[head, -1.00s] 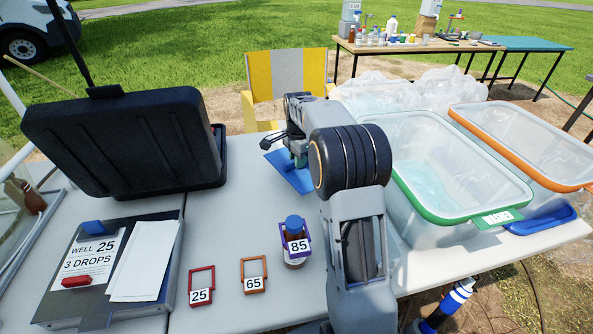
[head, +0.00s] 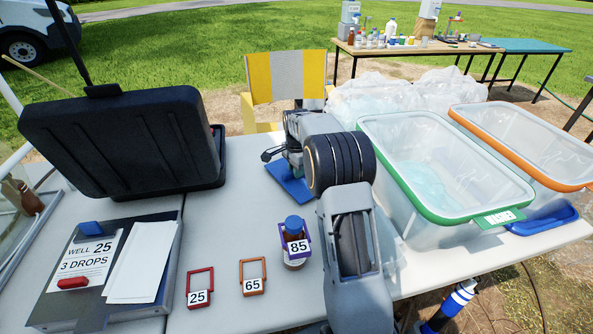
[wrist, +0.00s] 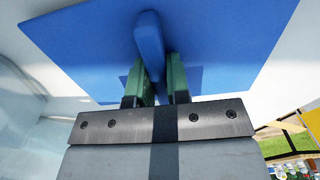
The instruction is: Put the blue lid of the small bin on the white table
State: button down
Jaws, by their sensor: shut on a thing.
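The blue lid (head: 292,184) is a flat blue panel at the back of the white table (head: 250,213), partly hidden by my arm in the head view. In the wrist view the lid (wrist: 215,40) fills the upper part, with a raised ridge handle (wrist: 149,45) in its middle. My gripper (wrist: 156,77) is shut on that handle, its green fingers on either side. The fingertips are hidden behind my arm in the head view. The lid looks close to the table top, but I cannot tell whether it touches.
A green-rimmed bin (head: 425,217) stands right of my arm, with an orange-rimmed bin (head: 530,140) beyond. A brown bottle (head: 294,248) tagged 85 and tags 25 (head: 199,289) and 65 (head: 252,278) are in front. An open black case (head: 120,140) is at left.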

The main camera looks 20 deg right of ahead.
jog(key=shift+f, duration=0.1)
jog(key=c, duration=1.1)
grip_release()
notch_tip(320, 180, up, 12)
jog(key=p, duration=0.2)
